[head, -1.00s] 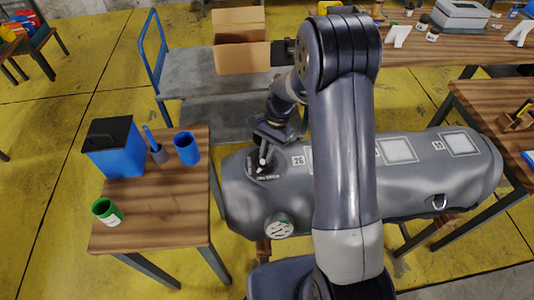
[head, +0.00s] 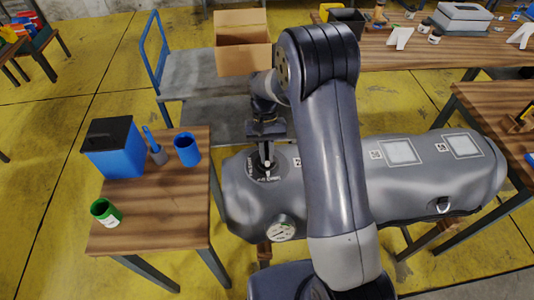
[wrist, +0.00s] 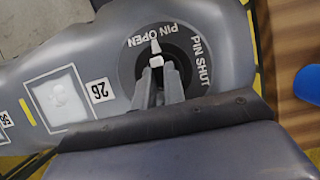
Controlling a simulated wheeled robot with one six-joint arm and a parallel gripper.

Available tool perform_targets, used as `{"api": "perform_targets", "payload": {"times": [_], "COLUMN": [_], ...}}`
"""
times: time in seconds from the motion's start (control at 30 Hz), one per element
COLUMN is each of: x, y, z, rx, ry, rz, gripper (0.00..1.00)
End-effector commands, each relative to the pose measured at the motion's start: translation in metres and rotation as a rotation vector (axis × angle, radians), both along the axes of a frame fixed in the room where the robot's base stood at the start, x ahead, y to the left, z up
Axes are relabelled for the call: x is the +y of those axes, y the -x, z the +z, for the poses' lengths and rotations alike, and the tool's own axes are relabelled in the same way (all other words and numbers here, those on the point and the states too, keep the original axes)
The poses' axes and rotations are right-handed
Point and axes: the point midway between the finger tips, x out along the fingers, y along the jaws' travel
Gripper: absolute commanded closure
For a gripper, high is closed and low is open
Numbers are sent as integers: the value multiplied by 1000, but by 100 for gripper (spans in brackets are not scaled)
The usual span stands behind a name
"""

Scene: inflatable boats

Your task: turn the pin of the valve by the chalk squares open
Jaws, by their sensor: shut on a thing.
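The valve (head: 252,172) is a dark round disc at the left end of the grey inflatable tube (head: 240,205). In the wrist view its face (wrist: 125,70) carries the words PIN OPEN and PIN SHUT. The small white pin (wrist: 156,61) has its pointed end toward the PIN OPEN lettering. My gripper (wrist: 158,72) is shut on the pin, with one finger on each side; it also shows over the valve in the head view (head: 267,160). A chalk square (wrist: 60,97) with a 26 tag lies beside the valve. Other chalk squares (head: 400,152) lie further right.
A round gauge (head: 281,231) sits on the tube's front side. A wooden table (head: 160,215) at left holds a blue box (head: 113,155), a blue cup (head: 187,149) and a green can (head: 106,212). A cart (head: 205,80) with a cardboard box (head: 242,55) stands behind.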

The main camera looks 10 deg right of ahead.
Motion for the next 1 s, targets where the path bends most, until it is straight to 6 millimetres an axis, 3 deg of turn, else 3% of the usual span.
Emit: {"api": "perform_targets", "payload": {"times": [0.57, 0.6, 0.8, 1.0], "x": [0, 0, 0, 0], "y": [-1, -1, 0, 0], "z": [0, 0, 0, 0], "rx": [-2, -2, -2, -1], "ry": [1, 1, 0, 0], "rz": [37, 37, 36, 36], "gripper": [100, 87, 71, 67]}}
